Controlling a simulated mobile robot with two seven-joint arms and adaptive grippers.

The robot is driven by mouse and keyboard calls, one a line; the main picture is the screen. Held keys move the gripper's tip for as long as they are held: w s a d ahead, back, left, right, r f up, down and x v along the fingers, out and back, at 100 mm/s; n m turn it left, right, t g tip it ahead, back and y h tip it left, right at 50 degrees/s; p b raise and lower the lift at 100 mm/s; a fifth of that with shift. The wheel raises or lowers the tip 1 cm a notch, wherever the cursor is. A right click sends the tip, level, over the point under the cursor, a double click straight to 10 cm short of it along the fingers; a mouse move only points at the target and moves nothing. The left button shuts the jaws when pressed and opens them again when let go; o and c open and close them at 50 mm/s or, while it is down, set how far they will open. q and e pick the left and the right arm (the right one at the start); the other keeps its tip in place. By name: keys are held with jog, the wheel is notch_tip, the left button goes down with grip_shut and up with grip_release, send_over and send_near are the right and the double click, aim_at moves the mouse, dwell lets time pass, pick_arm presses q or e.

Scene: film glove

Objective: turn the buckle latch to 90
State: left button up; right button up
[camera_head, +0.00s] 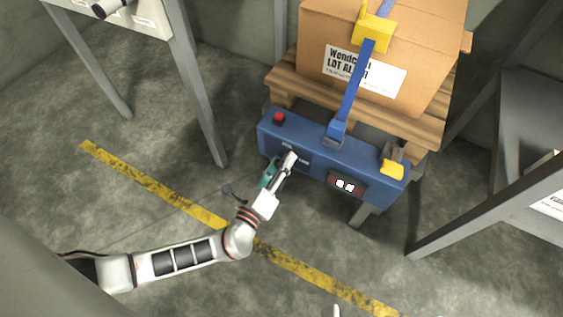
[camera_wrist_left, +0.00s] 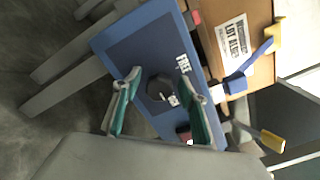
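A blue box-shaped unit (camera_head: 325,163) stands in front of the pallet. In the left wrist view its panel (camera_wrist_left: 130,55) carries a dark round knob (camera_wrist_left: 159,88) with a "FREE" label and a second small label that I cannot read surely. This knob seems to be the latch. My left gripper (camera_head: 286,162) is at the front of the unit and hides the knob in the head view. In the wrist view my left gripper (camera_wrist_left: 160,78) is open, one finger on each side of the knob, with gaps visible.
The unit carries a red button (camera_head: 279,118), a yellow part (camera_head: 391,168) and a small display (camera_head: 346,186). Grey table legs stand left and right.

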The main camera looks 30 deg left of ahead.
aim_at(282, 160)
pick_arm(q)
notch_tip(282, 160, up, 10)
dwell(0.7)
dwell(0.4)
